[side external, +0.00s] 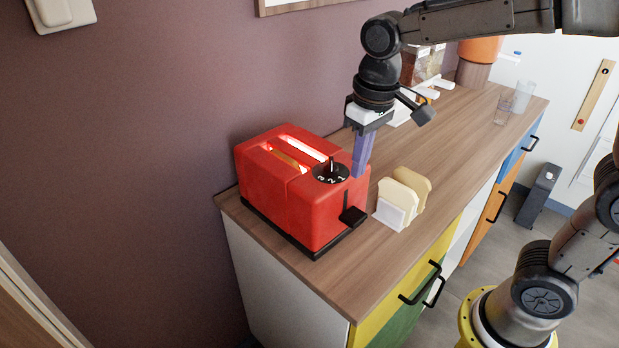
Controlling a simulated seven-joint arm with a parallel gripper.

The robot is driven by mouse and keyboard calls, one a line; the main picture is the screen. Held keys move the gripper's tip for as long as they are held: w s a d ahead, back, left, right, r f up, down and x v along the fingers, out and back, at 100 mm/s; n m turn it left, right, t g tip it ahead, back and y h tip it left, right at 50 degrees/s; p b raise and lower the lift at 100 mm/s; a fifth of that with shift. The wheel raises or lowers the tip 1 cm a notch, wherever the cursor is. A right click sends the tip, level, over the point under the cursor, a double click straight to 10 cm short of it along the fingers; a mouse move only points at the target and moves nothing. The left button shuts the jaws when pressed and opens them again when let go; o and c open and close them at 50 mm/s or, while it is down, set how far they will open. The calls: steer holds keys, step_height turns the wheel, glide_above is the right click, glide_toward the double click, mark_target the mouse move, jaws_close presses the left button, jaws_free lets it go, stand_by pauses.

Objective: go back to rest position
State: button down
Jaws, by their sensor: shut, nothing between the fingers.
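My gripper (360,160) is shut and empty. Its purple fingers point down, close to the right rear corner of the red toaster, near the dial. Whether the fingertips touch the toaster, I cannot tell. The red toaster (282,205) stands at the near left end of the wooden counter. Its slots glow, and a slice of bread (289,154) shows in one of them. The black dial (331,172) with numbers is on its top. The black lever (352,216) sits low on its front face.
A white rack (390,214) with bread slices (411,183) stands just right of the toaster. Glasses (523,96) and clear containers (421,64) stand farther back on the counter (455,131). A wall is behind the toaster. The counter's middle is clear.

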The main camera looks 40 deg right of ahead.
steer(key=s+d+r+t, duration=0.2)
steer(key=s+d+r, duration=0.1)
steer(key=s+r, duration=0.3)
steer(key=s+d+f+t, duration=0.2)
steer(key=s+f, duration=0.4)
steer(key=s, duration=0.4)
steer(key=shift+s, duration=0.35)
